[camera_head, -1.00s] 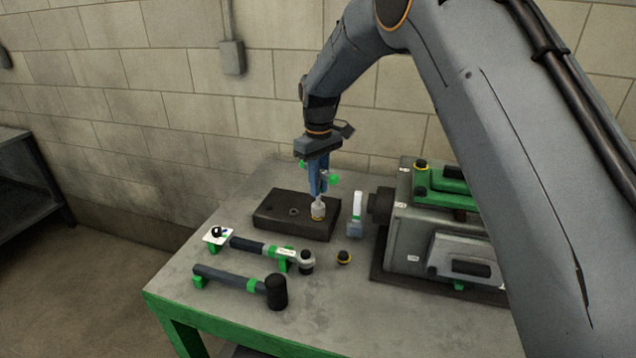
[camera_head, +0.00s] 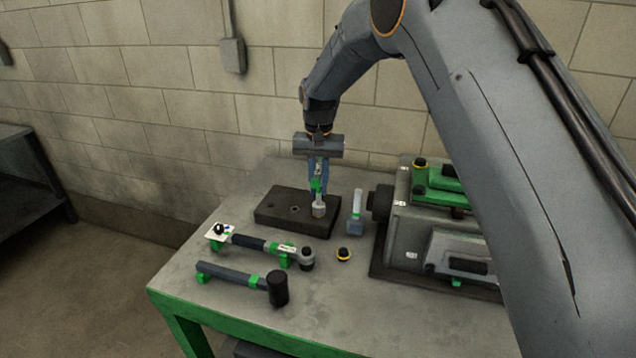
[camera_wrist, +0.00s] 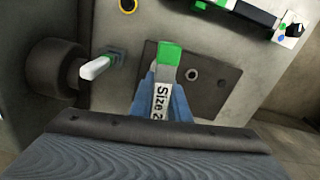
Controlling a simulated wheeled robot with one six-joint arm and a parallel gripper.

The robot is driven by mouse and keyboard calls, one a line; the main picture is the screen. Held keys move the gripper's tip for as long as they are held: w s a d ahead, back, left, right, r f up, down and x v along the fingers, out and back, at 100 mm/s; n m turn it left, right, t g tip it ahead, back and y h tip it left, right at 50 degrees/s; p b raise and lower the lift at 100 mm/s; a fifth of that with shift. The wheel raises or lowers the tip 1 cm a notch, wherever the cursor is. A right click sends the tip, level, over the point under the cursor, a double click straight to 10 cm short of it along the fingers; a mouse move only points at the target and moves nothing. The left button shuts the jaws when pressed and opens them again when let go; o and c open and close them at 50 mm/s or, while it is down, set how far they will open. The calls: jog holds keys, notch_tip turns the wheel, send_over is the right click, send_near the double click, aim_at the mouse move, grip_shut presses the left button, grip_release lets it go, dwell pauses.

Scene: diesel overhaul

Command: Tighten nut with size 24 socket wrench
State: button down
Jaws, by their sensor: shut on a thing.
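My gripper (camera_head: 317,178) points down and is shut on a socket wrench with a green end (camera_wrist: 170,55). Its white label reads "Size 2", with the rest hidden. The wrench stands roughly upright, its pale grey socket (camera_head: 318,208) at the right part of a dark block (camera_head: 270,215) on the table. Whether the socket touches the block or covers a nut cannot be told. A small ring (camera_head: 294,209), either a nut or a hole, shows on the block left of the socket; it also shows in the wrist view (camera_wrist: 193,74).
A second white-handled tool (camera_head: 357,210) stands just right of the block. A ratchet-like wrench (camera_head: 250,242) and a hammer (camera_head: 240,281) lie in front. A black cap with a yellow ring (camera_head: 343,255) is nearby. A grey-green engine (camera_head: 412,235) fills the table's right.

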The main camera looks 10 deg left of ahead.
aim_at(318, 169)
jog(key=m, duration=0.6)
jog(key=shift+p, duration=0.4)
jog(key=m, duration=0.6)
jog(key=shift+f+p, duration=0.15)
jog(key=shift+p, duration=0.25)
jog(key=c, duration=2.4)
grip_release()
jog(key=shift+f, duration=0.1)
grip_shut()
jog(key=shift+r, duration=0.25)
jog(key=shift+r+p, duration=0.6)
jog(key=shift+r, duration=1.1)
jog(key=shift+r, duration=0.1)
